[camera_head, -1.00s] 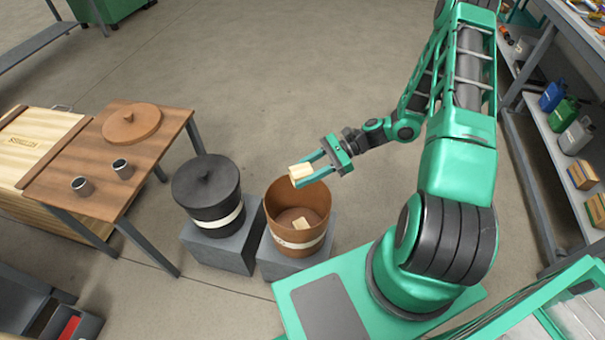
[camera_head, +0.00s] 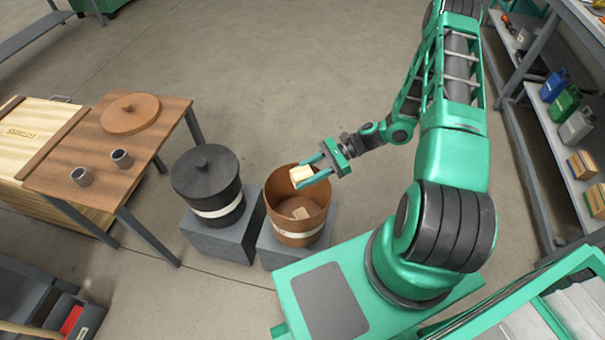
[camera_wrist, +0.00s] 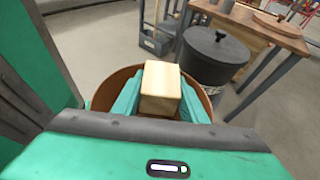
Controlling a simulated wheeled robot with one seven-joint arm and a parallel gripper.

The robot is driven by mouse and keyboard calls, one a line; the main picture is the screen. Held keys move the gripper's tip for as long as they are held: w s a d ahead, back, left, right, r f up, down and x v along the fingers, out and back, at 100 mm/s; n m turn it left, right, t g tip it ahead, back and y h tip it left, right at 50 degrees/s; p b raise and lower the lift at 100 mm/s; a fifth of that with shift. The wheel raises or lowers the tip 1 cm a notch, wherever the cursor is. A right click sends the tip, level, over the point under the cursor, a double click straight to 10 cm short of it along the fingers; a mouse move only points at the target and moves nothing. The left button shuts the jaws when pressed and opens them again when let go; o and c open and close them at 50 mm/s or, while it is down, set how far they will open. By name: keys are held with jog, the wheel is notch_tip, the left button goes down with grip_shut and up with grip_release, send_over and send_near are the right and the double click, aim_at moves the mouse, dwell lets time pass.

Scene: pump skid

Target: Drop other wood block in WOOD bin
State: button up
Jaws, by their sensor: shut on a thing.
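A pale wood block (camera_head: 301,174) is held between the fingers of my gripper (camera_head: 312,172), over the open mouth of the brown bin (camera_head: 293,222). It also shows in the wrist view (camera_wrist: 160,88), between the two green fingers, with the brown rim (camera_wrist: 108,86) around and below it. My gripper is shut on this block. A second pale block (camera_head: 300,213) lies on the floor inside the brown bin. The bin has a pale label band whose text I cannot read.
A black lidded bin (camera_head: 208,184) stands just left of the brown bin, each on a grey block. A wooden table (camera_head: 75,160) with a round brown lid (camera_head: 130,113) and two small cups is further left. Shelves with bottles are at the right.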

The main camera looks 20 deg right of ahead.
jog(key=o, duration=1.2)
jog(key=shift+c, duration=0.2)
jog(key=v, duration=1)
jog(key=shift+d, duration=0.4)
jog(key=shift+r, duration=0.15)
